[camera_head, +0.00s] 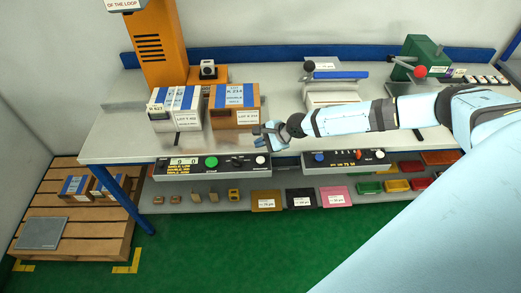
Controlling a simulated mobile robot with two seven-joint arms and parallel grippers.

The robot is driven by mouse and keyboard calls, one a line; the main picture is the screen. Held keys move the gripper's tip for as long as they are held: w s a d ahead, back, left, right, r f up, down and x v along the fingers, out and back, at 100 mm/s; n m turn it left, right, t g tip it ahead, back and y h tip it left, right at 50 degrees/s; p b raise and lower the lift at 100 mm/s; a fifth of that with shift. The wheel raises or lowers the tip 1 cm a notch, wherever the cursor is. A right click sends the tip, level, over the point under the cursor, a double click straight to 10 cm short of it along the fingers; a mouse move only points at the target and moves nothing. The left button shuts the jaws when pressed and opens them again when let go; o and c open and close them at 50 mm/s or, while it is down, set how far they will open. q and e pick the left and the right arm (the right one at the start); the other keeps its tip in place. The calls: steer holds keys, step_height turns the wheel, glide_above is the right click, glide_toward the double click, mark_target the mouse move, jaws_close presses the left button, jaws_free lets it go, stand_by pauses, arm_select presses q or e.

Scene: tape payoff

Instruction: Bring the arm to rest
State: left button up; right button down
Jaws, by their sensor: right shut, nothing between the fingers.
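My right arm (345,119) reaches in from the right across the workbench (120,135). My left gripper is not in view.
A white box (187,122) stands left of the brown one, before an orange machine (163,45). Two control panels (200,166) (340,160) run along the front edge. A green press (420,55) stands at back right. A pallet (75,225) lies at lower left.

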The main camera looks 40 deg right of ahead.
steer(key=shift+f, duration=0.1)
steer(key=s+a+f+n+t+y, duration=0.1)
steer(key=s+a+n+y, duration=0.1)
steer(key=s+a+n, duration=0.75)
steer(key=s+a+f+n+t+y, duration=0.15)
steer(key=s+a+n, duration=0.35)
steer(key=a, duration=1)
steer(key=s+d+f+n+t+h, duration=0.1)
steer(key=s+d+n+h, duration=0.5)
steer(key=s, duration=0.6)
steer(key=shift+d+f+n, duration=0.4)
steer(key=shift+d+n, duration=0.35)
steer(key=shift+d, duration=0.45)
steer(key=shift+t+h, duration=0.25)
